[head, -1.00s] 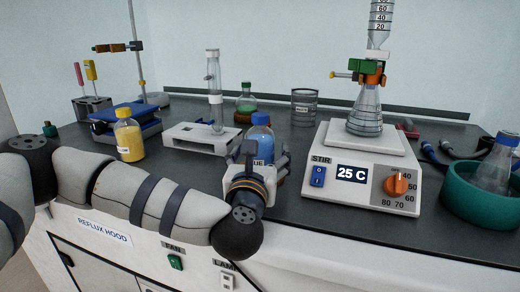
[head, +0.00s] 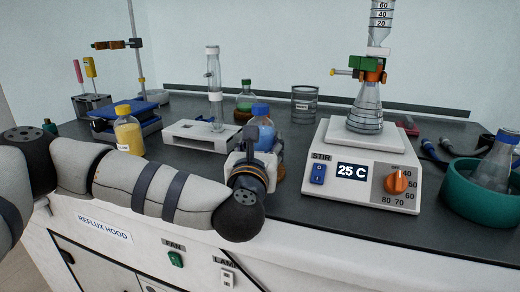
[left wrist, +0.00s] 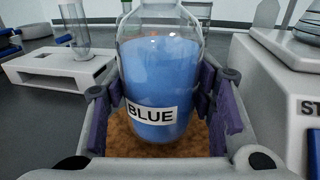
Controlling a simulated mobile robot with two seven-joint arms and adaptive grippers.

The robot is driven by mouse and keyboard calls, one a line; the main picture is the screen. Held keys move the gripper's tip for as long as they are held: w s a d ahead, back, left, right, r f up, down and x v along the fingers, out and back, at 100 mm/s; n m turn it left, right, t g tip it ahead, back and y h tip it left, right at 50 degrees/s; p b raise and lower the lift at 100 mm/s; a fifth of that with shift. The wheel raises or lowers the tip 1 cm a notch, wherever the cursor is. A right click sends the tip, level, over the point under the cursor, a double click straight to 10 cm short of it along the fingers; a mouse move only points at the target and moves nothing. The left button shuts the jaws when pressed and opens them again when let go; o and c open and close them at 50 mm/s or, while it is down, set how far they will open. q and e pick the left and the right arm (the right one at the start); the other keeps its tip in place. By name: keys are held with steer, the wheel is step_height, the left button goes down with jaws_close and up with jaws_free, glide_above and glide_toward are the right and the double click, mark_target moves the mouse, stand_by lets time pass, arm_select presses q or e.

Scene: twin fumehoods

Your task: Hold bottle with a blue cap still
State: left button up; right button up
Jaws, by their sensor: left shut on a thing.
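The bottle with a blue cap (head: 260,125) holds blue liquid and stands upright near the bench's front edge, left of the stirrer. In the left wrist view the bottle (left wrist: 162,75) carries a "BLUE" label, and its cap is out of the picture. My left gripper (head: 254,155) is around its body from the front. In the left wrist view the purple-padded fingers of the gripper (left wrist: 158,100) are shut on both sides of the bottle. A brown, cork-like base (left wrist: 135,148) shows under the bottle; whether they touch is unclear. My right gripper is out of view.
The stirrer (head: 345,187) with a flask stands close on the right. A white stand (head: 195,138) and a green-capped flask (head: 245,100) are behind. A teal bowl (head: 475,205) is far right.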

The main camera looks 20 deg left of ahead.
mark_target(264, 109)
arm_select(q)
steer(key=s+r, duration=0.1)
steer(key=r, duration=0.1)
steer(key=s+d+r, duration=0.1)
steer(key=s+r, duration=0.1)
steer(key=r, duration=0.1)
steer(key=s+r+p, duration=0.1)
steer(key=r, duration=0.2)
steer(key=shift+s+d, duration=0.2)
steer(key=shift+d, duration=0.15)
steer(key=s+d+r+p, duration=0.1)
steer(key=s+d+r, duration=0.2)
steer(key=s, duration=0.5)
steer(key=shift+s+d+r, duration=0.15)
steer(key=shift+s+r, duration=0.2)
steer(key=shift+s, duration=0.05)
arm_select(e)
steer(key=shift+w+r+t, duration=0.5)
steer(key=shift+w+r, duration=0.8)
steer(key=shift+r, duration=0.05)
